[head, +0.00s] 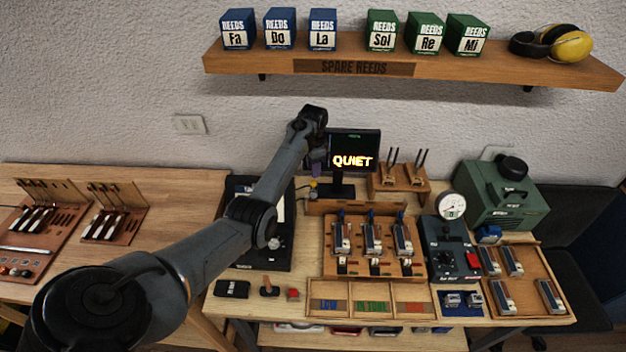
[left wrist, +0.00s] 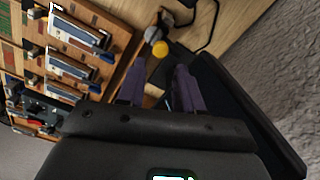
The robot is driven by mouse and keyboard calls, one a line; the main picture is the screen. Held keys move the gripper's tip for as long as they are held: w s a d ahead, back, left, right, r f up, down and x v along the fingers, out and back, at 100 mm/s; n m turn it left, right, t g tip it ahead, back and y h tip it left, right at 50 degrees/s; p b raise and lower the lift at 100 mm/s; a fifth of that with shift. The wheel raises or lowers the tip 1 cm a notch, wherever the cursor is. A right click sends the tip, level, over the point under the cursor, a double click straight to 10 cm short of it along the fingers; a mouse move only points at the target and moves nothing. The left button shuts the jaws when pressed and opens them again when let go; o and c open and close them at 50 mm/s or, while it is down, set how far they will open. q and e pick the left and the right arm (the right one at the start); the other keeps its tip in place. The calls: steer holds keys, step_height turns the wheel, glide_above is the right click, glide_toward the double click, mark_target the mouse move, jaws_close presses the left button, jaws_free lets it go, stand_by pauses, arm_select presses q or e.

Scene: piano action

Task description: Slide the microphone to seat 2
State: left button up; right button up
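What looks like the microphone, a small grey body with a yellow knob (left wrist: 160,48) and a dark cable, shows beyond my fingertips in the left wrist view. In the head view its yellow part (head: 313,184) is small, at the left end of the wooden rail behind the three seats. The wooden seat board (head: 330,262) holds three metal reed units in a row; I cannot read seat numbers. My left gripper (head: 315,168) points down just above the yellow part. Its purple fingers (left wrist: 160,75) are apart with nothing between them. My right gripper is not in view.
A monitor (head: 354,150) reading QUIET stands right beside my left gripper. A black tray (head: 240,192) lies left, a forked wooden stand (head: 398,180) behind the seats, and a gauge box (head: 450,250) to the right. A shelf (head: 420,65) of reed boxes hangs above.

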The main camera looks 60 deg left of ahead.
mark_target(313, 182)
arm_select(q)
steer(key=shift+f, duration=3.15)
jaws_close()
